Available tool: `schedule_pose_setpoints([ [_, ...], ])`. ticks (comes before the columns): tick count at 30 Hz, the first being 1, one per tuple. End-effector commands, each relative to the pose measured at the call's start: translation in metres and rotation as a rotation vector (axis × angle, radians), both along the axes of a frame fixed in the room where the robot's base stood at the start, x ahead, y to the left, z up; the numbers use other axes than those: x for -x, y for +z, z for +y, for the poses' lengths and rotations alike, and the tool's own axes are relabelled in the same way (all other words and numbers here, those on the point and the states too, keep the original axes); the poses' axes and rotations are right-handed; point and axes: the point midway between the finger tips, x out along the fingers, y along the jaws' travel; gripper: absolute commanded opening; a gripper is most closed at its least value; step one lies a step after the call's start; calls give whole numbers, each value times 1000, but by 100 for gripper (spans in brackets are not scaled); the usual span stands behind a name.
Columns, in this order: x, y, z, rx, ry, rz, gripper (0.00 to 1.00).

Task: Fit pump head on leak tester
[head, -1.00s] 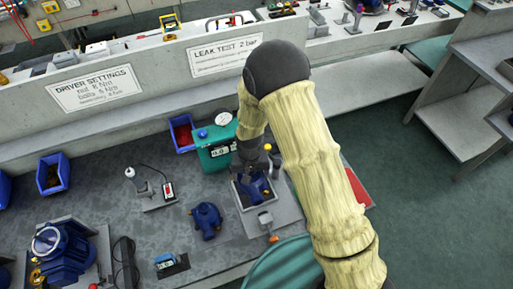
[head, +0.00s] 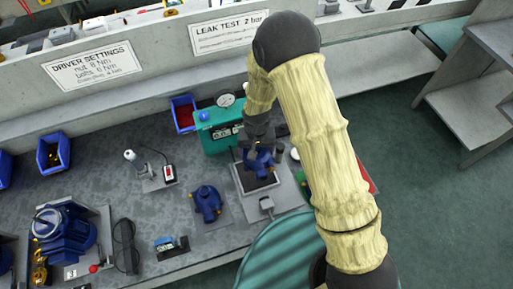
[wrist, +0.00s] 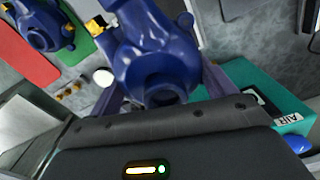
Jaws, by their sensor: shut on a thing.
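My gripper (head: 258,143) is shut on a blue pump head (head: 259,161) and holds it over the back part of the leak tester's square dark nest (head: 262,184). The front of the nest is bare; any gap beneath the pump head is hard to judge. The teal tester box (head: 217,138) with its gauge stands just behind and left. In the wrist view the held pump head (wrist: 152,55) sits between my fingers, its round opening facing the camera. The teal box (wrist: 268,98) is at the right there.
A second blue pump head (head: 207,203) lies left of the tester. Another blue one (wrist: 42,25) lies by red and green mats in the wrist view. A clamp handle (head: 266,204) stands before the nest. Blue bins (head: 183,112) line the back; my arm hides the right side.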

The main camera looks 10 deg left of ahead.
Motion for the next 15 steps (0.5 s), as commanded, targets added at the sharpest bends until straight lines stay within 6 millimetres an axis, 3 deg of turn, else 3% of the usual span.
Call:
schedule_pose_setpoints([
  [15,1,-42,2,0,4,-1,54],
])
